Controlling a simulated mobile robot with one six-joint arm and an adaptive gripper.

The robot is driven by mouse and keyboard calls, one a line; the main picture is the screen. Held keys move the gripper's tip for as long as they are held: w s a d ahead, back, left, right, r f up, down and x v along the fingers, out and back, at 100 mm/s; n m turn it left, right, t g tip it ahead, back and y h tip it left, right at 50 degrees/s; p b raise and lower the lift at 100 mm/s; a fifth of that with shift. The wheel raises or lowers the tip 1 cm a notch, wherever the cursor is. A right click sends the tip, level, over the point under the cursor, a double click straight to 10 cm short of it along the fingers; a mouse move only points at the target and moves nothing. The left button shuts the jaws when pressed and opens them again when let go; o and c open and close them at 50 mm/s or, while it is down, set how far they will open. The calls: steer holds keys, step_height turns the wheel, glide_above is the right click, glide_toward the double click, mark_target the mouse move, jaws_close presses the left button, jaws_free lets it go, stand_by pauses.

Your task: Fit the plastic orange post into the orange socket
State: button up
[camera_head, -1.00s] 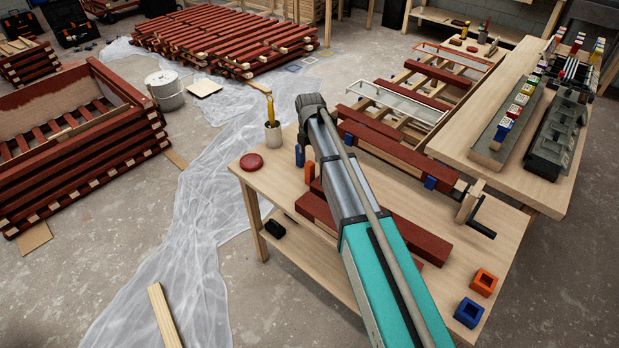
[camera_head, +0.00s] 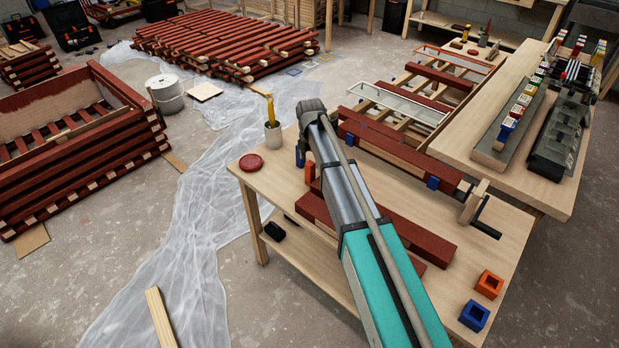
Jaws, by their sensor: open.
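The orange post (camera_head: 310,173) stands at the left end of the wooden workbench, partly covered by my arm. A blue post (camera_head: 299,157) stands just behind it, also partly hidden. The orange socket (camera_head: 489,284) is a square block with an opening, at the bench's near right corner, well away from the post. A matching blue socket (camera_head: 474,315) sits just in front of it. My arm reaches across the bench, and its dark far joint is above the posts. My gripper is hidden behind the arm, so its place relative to the orange post cannot be seen.
Dark red battens (camera_head: 400,228) lie along the bench under my arm. A clamp with a handle (camera_head: 480,212) holds a batten at the right. A cup with a yellow-handled brush (camera_head: 273,133) and a red disc (camera_head: 251,162) are at the left end. Bare bench top surrounds the sockets.

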mark_target(310, 174)
steer(key=shift+f+b, duration=1.1)
steer(key=shift+f, duration=0.35)
jaws_close()
